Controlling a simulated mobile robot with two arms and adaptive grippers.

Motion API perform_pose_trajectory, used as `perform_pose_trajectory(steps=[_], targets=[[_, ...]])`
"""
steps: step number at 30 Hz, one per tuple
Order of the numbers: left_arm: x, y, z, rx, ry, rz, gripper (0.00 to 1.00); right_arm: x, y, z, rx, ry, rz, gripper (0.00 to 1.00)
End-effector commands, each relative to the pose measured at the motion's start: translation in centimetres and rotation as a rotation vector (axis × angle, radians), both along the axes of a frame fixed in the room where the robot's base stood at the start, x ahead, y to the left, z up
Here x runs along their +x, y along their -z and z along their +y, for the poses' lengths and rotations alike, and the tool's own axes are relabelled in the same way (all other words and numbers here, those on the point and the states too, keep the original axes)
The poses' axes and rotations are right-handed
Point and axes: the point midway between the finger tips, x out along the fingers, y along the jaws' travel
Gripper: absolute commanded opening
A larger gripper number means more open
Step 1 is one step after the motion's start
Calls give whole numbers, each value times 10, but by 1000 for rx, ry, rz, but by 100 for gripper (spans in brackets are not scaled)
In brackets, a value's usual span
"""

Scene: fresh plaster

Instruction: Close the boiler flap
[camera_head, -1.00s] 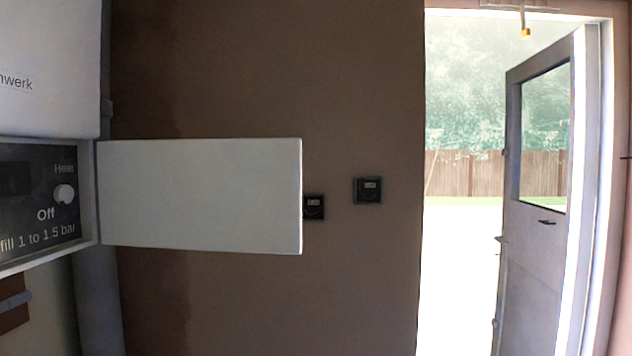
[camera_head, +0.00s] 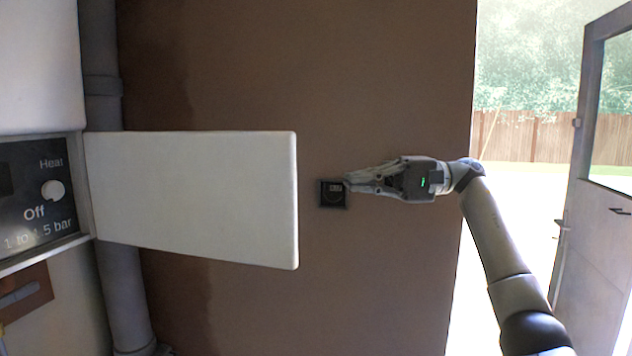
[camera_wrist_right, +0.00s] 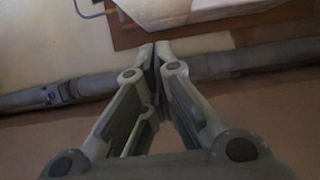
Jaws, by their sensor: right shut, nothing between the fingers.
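The boiler (camera_head: 40,70) is at the left edge of the head view, with its dark control panel (camera_head: 35,200) uncovered. The white boiler flap (camera_head: 195,200) stands open, swung out to the right from the panel's right edge. My right gripper (camera_head: 348,181) is to the right of the flap's free edge, pointing left, apart from it in the picture. Its fingers are shut and empty; the closed fingertips also show in the right wrist view (camera_wrist_right: 154,55). The flap cannot be made out in the wrist view. My left gripper is not in view.
A grey vertical pipe (camera_head: 115,285) runs behind the flap along the brown wall (camera_head: 390,80). A dark wall switch (camera_head: 331,194) shows beside my right fingertips. An open door (camera_head: 600,200) stands at the right. The wall below the flap is clear.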

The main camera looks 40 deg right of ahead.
Motion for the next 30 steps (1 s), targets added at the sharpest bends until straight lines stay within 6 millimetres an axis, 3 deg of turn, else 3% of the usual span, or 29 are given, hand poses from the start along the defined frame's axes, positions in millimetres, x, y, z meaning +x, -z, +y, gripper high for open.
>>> perform_pose_trajectory(steps=[5,16,30], targets=[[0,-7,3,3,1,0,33,10,-1,20,0,-4,1,0],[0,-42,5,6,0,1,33,46,-4,93,2,-6,2,0],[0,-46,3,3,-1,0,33,16,0,112,4,-1,2,0]])
